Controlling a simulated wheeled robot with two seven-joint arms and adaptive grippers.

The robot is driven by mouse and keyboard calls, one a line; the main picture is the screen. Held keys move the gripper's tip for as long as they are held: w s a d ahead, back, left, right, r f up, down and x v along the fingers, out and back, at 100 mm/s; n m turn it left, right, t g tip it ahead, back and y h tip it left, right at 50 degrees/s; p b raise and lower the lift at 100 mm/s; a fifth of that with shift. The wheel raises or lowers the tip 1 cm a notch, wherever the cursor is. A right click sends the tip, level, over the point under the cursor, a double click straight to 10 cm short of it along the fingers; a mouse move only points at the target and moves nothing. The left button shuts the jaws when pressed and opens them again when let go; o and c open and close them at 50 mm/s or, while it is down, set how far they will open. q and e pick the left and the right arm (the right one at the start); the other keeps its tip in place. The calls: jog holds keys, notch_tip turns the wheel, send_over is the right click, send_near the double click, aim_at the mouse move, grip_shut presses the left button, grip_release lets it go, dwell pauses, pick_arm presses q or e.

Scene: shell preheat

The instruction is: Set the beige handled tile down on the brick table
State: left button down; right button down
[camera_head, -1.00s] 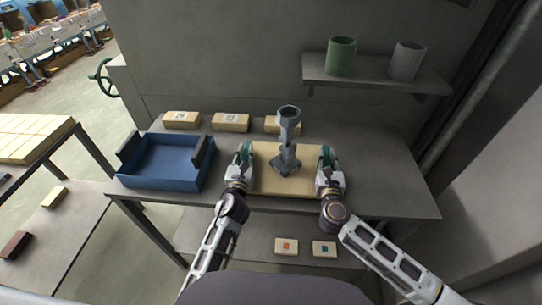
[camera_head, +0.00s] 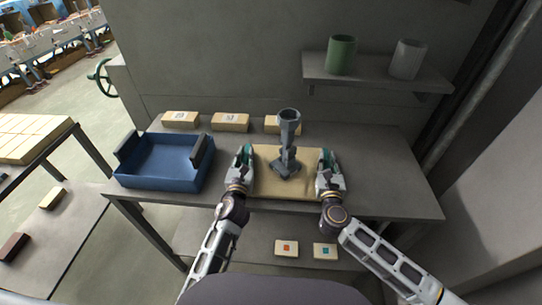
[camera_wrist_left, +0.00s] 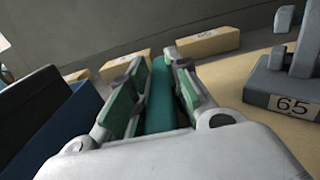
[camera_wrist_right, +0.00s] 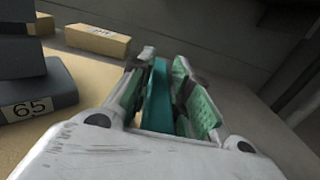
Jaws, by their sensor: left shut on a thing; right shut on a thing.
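The beige handled tile (camera_head: 262,183) is in front of me over the grey table (camera_head: 390,175), its teal handles at the left and right sides. A grey funnel-topped piece (camera_head: 288,140) stands upright on it; its base is marked 65 in the wrist views. My left gripper (camera_head: 243,158) is shut on the left handle (camera_wrist_left: 161,100). My right gripper (camera_head: 327,162) is shut on the right handle (camera_wrist_right: 158,100). The tile looks level and low, but I cannot tell whether its underside touches the table.
Numbered beige bricks (camera_head: 181,119) line the table's back, the right one partly behind the funnel piece. A blue open box (camera_head: 165,165) stands left. Another table with stacked beige bricks (camera_head: 28,138) is far left. Green and grey cups sit on a shelf (camera_head: 370,76). The table's right is clear.

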pick_arm(q)
jog(key=shift+a+f+b, duration=0.1)
jog(key=shift+f+b, duration=0.55)
pick_arm(e)
jog(key=shift+w+d+f, duration=0.1)
jog(key=shift+f, duration=0.55)
pick_arm(q)
jog(key=c, duration=1.3)
grip_release()
pick_arm(e)
jog(key=c, duration=1.3)
grip_release()
pick_arm(q)
jog(key=shift+s, duration=0.15)
jog(key=shift+s, duration=3.6)
pick_arm(e)
jog(key=shift+s, duration=0.3)
jog(key=shift+s, duration=5.8)
